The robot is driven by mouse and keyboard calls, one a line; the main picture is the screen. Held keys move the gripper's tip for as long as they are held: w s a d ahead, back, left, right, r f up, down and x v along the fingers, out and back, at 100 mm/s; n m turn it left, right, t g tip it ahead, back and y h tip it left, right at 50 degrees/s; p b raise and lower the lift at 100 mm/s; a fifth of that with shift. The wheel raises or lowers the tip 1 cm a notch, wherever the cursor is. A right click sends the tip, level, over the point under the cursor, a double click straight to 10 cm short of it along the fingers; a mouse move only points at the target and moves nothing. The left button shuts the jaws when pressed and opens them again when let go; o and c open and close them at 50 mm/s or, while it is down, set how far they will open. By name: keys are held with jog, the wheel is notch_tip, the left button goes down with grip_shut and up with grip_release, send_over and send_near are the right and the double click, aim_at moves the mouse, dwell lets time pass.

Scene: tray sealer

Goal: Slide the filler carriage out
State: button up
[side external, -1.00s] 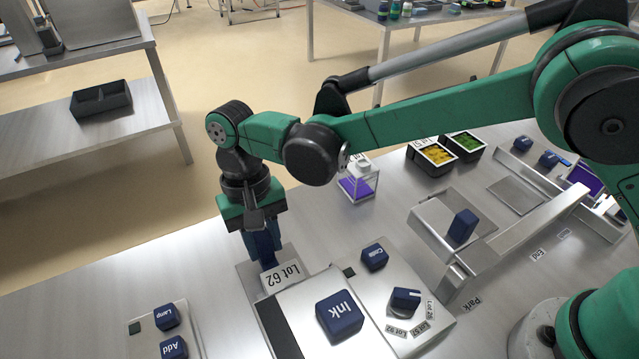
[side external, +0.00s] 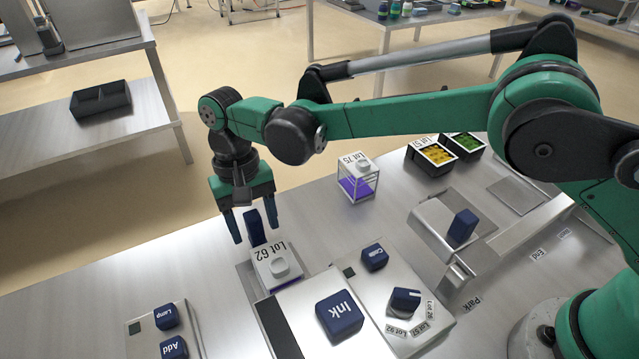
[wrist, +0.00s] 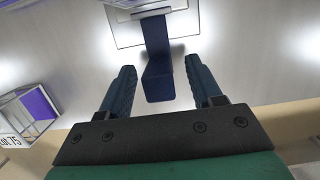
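The view does not label the filler carriage. A metal carriage-like plate (side external: 430,215) with an upright blue block (side external: 462,227) stands beside a long metal rail (side external: 540,228) marked Park and End. My gripper (side external: 256,234) is away to its left, at the Lot 62 tray (side external: 262,265). There its fingers are open on either side of an upright blue handle (side external: 253,229). In the wrist view my gripper (wrist: 160,68) has gaps between both fingers and the blue handle (wrist: 158,75). The tray, with a white knob on top, sits just outside the sealer body.
A Lot 75 box (side external: 357,185) and two open bins (side external: 430,158) stand behind. A Lamp and Add panel (side external: 150,335) is at front left.

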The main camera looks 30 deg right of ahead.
jog(key=shift+r, duration=3.5)
jog(key=shift+d+r, duration=0.1)
jog(key=d+r+t+y, duration=0.1)
jog(key=d+r+t, duration=0.45)
jog(key=d, duration=0.75)
jog(key=s+d+f+t+h, duration=0.1)
jog(key=s+d+t, duration=0.3)
jog(key=s+d, duration=0.5)
jog(key=d+f, duration=0.1)
jog(key=d, duration=0.2)
jog(key=shift+s+d, duration=0.2)
jog(key=shift+s, duration=0.05)
